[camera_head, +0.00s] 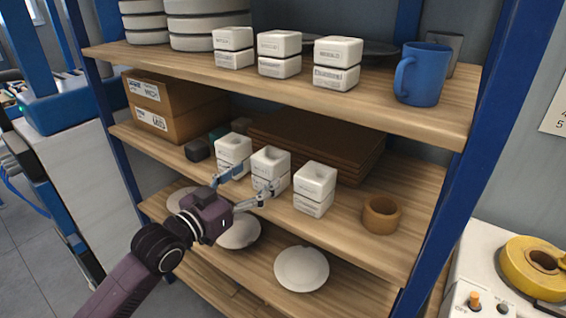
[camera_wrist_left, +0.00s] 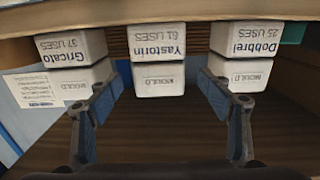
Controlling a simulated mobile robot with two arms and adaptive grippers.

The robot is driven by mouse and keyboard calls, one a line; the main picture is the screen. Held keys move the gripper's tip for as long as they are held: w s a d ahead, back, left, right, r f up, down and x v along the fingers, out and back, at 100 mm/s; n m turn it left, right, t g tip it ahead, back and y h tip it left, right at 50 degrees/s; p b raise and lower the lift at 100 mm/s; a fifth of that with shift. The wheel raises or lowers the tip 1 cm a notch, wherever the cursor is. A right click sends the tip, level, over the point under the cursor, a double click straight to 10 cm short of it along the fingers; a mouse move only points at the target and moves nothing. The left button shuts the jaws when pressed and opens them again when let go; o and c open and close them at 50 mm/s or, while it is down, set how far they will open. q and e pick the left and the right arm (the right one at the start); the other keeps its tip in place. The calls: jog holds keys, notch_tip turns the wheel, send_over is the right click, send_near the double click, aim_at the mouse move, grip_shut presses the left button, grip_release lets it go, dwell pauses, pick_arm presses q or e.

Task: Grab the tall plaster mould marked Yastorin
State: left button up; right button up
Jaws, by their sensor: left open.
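The Yastorin mould (camera_wrist_left: 158,48) is a tall white two-part block, seen upside down in the left wrist view, labelled "Yastorin 61 uses". It is the middle of three moulds on the middle shelf, and shows in the head view (camera_head: 271,161) with a hollow top. My left gripper (camera_head: 254,180) is open and empty in front of it. In the wrist view its fingers (camera_wrist_left: 158,92) spread to either side of the mould, with no clear contact. The mould's lower front is partly hidden by a finger in the head view. My right gripper is not in view.
Moulds marked Dobbrei (camera_wrist_left: 248,42) and Gricato (camera_wrist_left: 70,46) stand close on either side. A tan ring-shaped pot (camera_head: 381,214) is to the right, brown boards (camera_head: 318,142) behind. The upper shelf (camera_head: 430,118) overhangs; plates (camera_head: 301,269) lie below.

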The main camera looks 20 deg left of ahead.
aim_at(262, 169)
pick_arm(q)
jog(key=shift+w+r, duration=0.15)
jog(key=shift+r, duration=0.15)
jog(key=shift+w+d+r+p, duration=0.15)
jog(key=shift+w+d+p, duration=0.1)
jog(key=shift+w+p, duration=0.25)
jog(key=shift+w+d+r+p, duration=0.15)
jog(key=shift+w+d+p, duration=0.15)
jog(key=shift+w, duration=0.25)
jog(key=p+x, duration=0.1)
jog(key=x, duration=0.1)
jog(key=shift+w+d+f, duration=0.1)
jog(key=shift+w+f, duration=0.05)
jog(key=shift+w, duration=0.1)
jog(key=shift+w+d+f, duration=0.1)
jog(key=shift+w+d, duration=0.05)
jog(key=shift+w, duration=0.4)
jog(key=c, duration=1.7)
jog(key=shift+w+r, duration=0.1)
jog(key=shift+r, duration=0.1)
jog(key=shift+c, duration=0.3)
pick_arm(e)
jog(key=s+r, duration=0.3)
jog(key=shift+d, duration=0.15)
